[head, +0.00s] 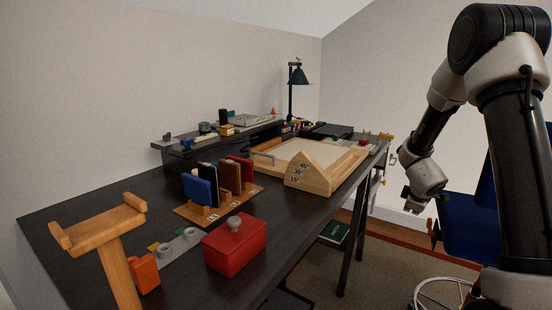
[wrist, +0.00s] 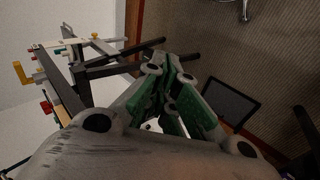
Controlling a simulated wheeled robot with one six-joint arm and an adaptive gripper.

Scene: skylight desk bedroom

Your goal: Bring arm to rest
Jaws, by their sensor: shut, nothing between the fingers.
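My arm is bent at the right side of the head view, with its wrist hanging low past the right edge of the desk (head: 150,195). My gripper (head: 415,206) is small and dark there, in front of the blue chair (head: 470,225) in the picture, and clear of the desk top. In the wrist view, my gripper's green-padded fingers (wrist: 172,72) are closed together and empty. The floor and part of the desk show beyond them.
A red lidded box (head: 235,250), a card rack (head: 240,208), a wooden stand (head: 105,230) and a wooden tray with a sloped end (head: 312,178) crowd the desk. A lamp (head: 299,78) stands at the back. A green book (head: 334,232) lies low beneath the desk.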

